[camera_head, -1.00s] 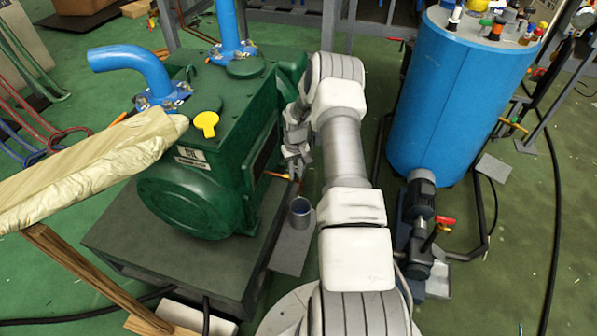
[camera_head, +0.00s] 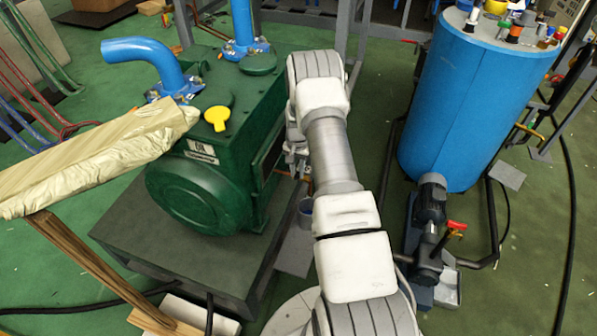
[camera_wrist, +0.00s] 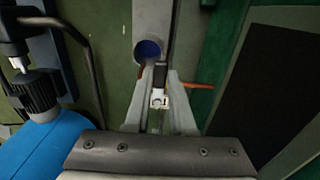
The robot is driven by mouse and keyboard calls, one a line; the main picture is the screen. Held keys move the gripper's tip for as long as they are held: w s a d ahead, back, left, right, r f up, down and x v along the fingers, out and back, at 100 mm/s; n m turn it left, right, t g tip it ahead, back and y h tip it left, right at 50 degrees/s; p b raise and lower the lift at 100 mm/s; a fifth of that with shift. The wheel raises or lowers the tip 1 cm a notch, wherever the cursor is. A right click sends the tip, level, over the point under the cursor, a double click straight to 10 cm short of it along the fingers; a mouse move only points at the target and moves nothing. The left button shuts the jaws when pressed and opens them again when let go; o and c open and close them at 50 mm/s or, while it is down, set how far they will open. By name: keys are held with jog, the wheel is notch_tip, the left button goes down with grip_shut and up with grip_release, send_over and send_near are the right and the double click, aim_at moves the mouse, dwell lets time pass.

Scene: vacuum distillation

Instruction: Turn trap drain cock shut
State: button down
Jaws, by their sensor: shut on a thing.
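My gripper (camera_wrist: 160,82) shows in the wrist view with its two pale fingers close together, shut on a small dark and white part that I take to be the trap drain cock (camera_wrist: 159,98). An orange bar (camera_wrist: 197,86) sticks out to the right of the fingers, and a short orange-brown bit shows at the left finger's tip. In the head view my gripper (camera_head: 297,163) is beside the green pump's right side, mostly behind my arm. The cock cannot be made out there.
A grey cup with a blue inside (camera_wrist: 149,51) stands just beyond the fingertips on a grey strip. The green pump (camera_head: 213,165) is at left, the blue tank (camera_head: 465,110) at right. A small motor pump with a red handle (camera_head: 456,226) stands before the tank.

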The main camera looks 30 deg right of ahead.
aim_at(297, 175)
jog(key=shift+w, duration=0.1)
dwell(0.3)
jog(key=c, duration=0.8)
grip_release()
jog(key=shift+o, duration=0.2)
notch_tip(297, 175, up, 17)
jog(key=p, duration=0.5)
jog(key=shift+r, duration=0.2)
